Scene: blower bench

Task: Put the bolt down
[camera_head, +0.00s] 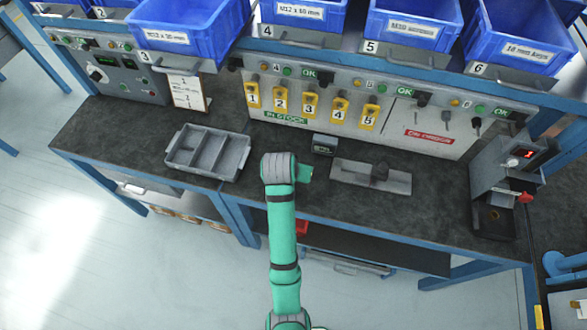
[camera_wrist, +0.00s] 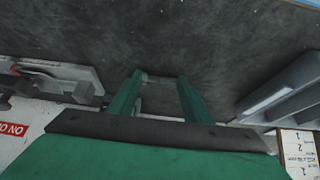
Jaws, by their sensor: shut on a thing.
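My gripper (camera_wrist: 160,82) shows two green fingers in the wrist view, shut on the bolt (camera_wrist: 158,79). The bolt is a small, thin grey piece spanning the gap between the fingertips, above the dark bench top (camera_head: 107,139). Its head and thread cannot be made out. In the head view my arm's end is over the middle of the bench, between the grey divided tray (camera_head: 240,160) and a grey fixture plate (camera_head: 345,170). The bolt is hidden there. The tray's compartments look empty. The tray's edge also shows at the right of the wrist view (camera_wrist: 285,95).
A small dark box (camera_head: 324,145) stands behind my arm's end. A device with a red display (camera_head: 500,165) stands at the right. Yellow numbered tags (camera_head: 310,104) hang on the back panel, below blue bins (camera_head: 190,30). Bare bench lies left of the tray.

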